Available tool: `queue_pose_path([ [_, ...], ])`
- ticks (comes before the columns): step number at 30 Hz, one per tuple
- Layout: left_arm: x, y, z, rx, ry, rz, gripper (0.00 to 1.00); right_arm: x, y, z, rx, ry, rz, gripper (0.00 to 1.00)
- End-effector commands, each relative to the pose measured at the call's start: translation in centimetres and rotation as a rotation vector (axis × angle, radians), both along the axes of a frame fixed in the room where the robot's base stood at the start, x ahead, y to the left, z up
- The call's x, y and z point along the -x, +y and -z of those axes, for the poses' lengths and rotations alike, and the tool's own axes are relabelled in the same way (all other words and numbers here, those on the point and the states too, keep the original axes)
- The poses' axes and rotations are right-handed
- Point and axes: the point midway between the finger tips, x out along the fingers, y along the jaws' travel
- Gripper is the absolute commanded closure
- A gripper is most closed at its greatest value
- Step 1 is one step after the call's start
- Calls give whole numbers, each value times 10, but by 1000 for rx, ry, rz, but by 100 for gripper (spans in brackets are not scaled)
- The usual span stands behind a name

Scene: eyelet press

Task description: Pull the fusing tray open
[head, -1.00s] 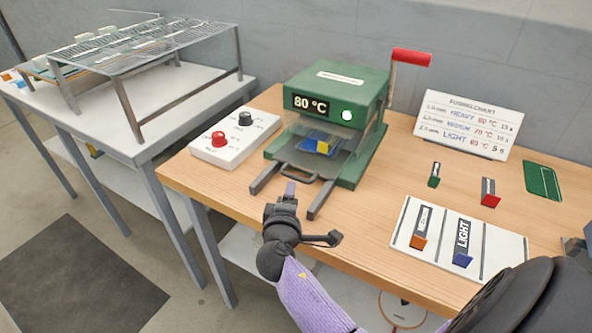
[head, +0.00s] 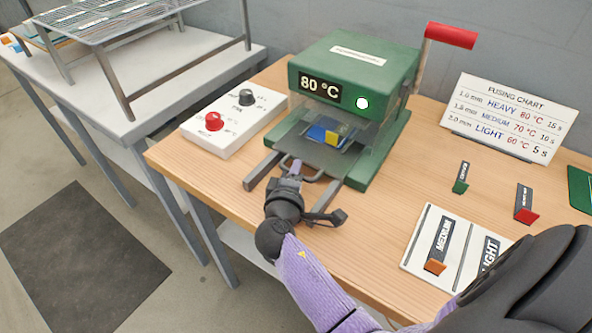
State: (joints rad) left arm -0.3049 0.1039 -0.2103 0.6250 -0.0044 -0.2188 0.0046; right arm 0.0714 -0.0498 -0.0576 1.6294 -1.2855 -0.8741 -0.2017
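The green press (head: 350,70) stands on the wooden table, with "80 °C" on its display and a lit round lamp. The fusing tray (head: 310,152) lies low in the press between two grey rails, a blue and yellow piece (head: 331,133) on it. Its grey loop handle (head: 312,176) points to the front. My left gripper is not in view.
A white control box (head: 232,121) with a red and a black knob stands left of the press. A red-handled lever (head: 451,35) rises at its right. A fusing chart (head: 512,117), small labelled blocks and a white board (head: 418,258) lie to the right. A rack table is at left.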

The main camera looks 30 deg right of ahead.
Motion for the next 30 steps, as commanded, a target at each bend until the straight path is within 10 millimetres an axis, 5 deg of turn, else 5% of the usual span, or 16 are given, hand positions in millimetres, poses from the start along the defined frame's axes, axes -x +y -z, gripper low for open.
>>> queue_pose_path([
  [3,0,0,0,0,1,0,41,0,0,0,0,0,0,100],
  [30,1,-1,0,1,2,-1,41,0,0,1,-1,2,0,100],
])
